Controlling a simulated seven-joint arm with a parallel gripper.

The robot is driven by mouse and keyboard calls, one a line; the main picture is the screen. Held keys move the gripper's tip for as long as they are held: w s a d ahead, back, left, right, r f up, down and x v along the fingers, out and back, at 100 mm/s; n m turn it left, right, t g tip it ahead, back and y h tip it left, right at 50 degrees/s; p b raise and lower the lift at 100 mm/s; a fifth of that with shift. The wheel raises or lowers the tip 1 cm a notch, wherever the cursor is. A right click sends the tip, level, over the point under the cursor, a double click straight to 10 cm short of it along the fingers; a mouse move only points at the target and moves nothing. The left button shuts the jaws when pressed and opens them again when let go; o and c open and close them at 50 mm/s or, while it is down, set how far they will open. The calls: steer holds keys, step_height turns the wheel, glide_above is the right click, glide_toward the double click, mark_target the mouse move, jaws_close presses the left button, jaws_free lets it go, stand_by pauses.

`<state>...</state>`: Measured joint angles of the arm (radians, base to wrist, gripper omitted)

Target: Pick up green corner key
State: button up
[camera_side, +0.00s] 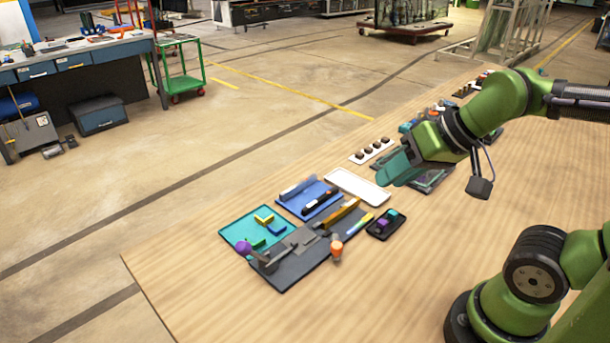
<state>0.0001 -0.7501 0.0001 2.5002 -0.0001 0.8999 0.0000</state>
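A small green piece (258,244), which looks like the green corner key, lies at the near edge of the teal tray (238,228) on the wooden table. A yellow piece (264,219) and a blue piece (277,230) lie in the same tray. My gripper (387,179) is above the table to the right and further back, well apart from the green piece. Its teal fingers overlap in this view, so I cannot tell whether they are open or shut. I see nothing clearly held.
A dark mat (290,270) with tools adjoins the teal tray. A blue tray (318,209), an empty white tray (346,182) and a small black tray (373,231) are nearby. The front table is clear.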

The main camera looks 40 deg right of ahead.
steer(key=shift+c, duration=0.3)
steer(key=shift+c, duration=0.7)
steer(key=w+a+f+n+g+h, duration=0.15)
steer(key=w+a, duration=0.25)
steer(key=w, duration=0.5)
steer(key=w+a+f+n+g, duration=0.1)
steer(key=w+a+f+g, duration=0.3)
steer(key=w, duration=0.5)
steer(key=w+a+f+n+g+h, duration=0.1)
steer(key=w+a+g, duration=0.1)
steer(key=w+a, duration=0.5)
steer(key=shift+y, duration=0.25)
steer(key=f, duration=0.5)
steer(key=w+d+f, duration=0.1)
steer(key=f, duration=0.5)
steer(key=d+f, duration=0.1)
steer(key=f, duration=0.5)
steer(key=shift+w+d+f, duration=0.15)
steer(key=shift+w, duration=0.1)
